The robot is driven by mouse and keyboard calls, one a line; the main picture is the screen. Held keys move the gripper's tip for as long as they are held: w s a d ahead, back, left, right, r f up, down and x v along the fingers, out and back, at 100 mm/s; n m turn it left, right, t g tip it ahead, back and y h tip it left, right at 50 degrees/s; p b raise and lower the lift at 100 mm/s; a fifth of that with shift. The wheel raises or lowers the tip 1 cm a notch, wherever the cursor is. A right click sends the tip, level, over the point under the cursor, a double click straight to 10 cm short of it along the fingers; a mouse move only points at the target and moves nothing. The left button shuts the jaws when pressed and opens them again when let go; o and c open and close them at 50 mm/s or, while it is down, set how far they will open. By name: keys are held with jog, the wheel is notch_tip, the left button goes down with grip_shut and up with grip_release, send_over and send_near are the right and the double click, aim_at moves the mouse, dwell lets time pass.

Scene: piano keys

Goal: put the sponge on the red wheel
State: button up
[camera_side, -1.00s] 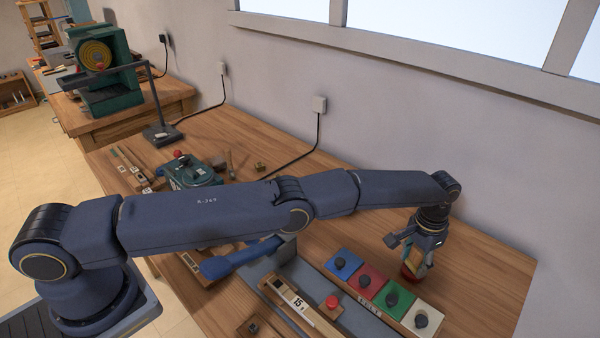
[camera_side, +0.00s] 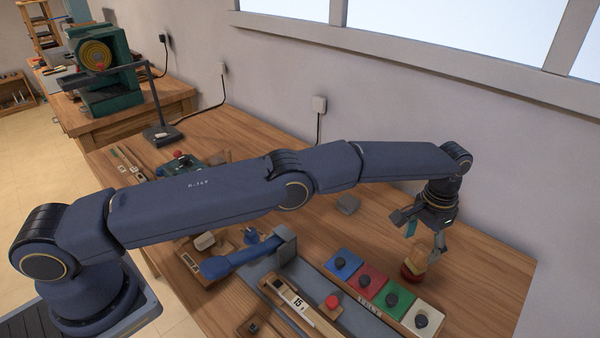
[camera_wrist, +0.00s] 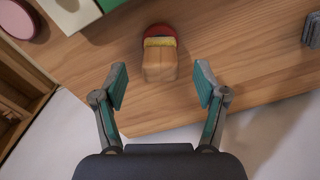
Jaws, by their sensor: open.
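In the wrist view the tan sponge (camera_wrist: 159,65) shows with a yellow band beside the red wheel (camera_wrist: 158,31); whether the band belongs to the sponge or wheel I cannot tell. My gripper (camera_side: 424,243) is open just above the sponge. In the wrist view my gripper (camera_wrist: 161,88) has its fingers spread, with clear space between them and the sponge.
The red button (camera_side: 332,302) is farther forward. Bare bench (camera_side: 480,270) lies to the right.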

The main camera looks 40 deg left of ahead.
aim_at(418, 251)
notch_tip(418, 251, up, 6)
jog(key=shift+f, duration=0.2)
jog(key=s+a+r+n+t, duration=0.1)
jog(key=a+r, duration=0.4)
jog(key=r, duration=0.4)
jog(key=a+r+t, duration=0.1)
jog(key=a+r, duration=0.5)
jog(key=r, duration=0.2)
jog(key=s+a+r+n+t, duration=0.1)
jog(key=s+a+r+n, duration=0.1)
jog(key=s+a+r, duration=0.7)
jog(key=s+a+f+t, duration=0.1)
jog(key=s+a+f, duration=0.1)
jog(key=s, duration=0.6)
jog(key=s+a+f+n, duration=0.1)
jog(key=s+a+f, duration=0.2)
jog(key=s, duration=0.5)
jog(key=s+a+f+t, duration=0.1)
jog(key=s+a+f, duration=0.1)
jog(key=s+a, duration=0.3)
jog(key=s, duration=0.3)
jog(key=shift+f+n+t, duration=0.15)
jog(key=shift+n+t, duration=0.15)
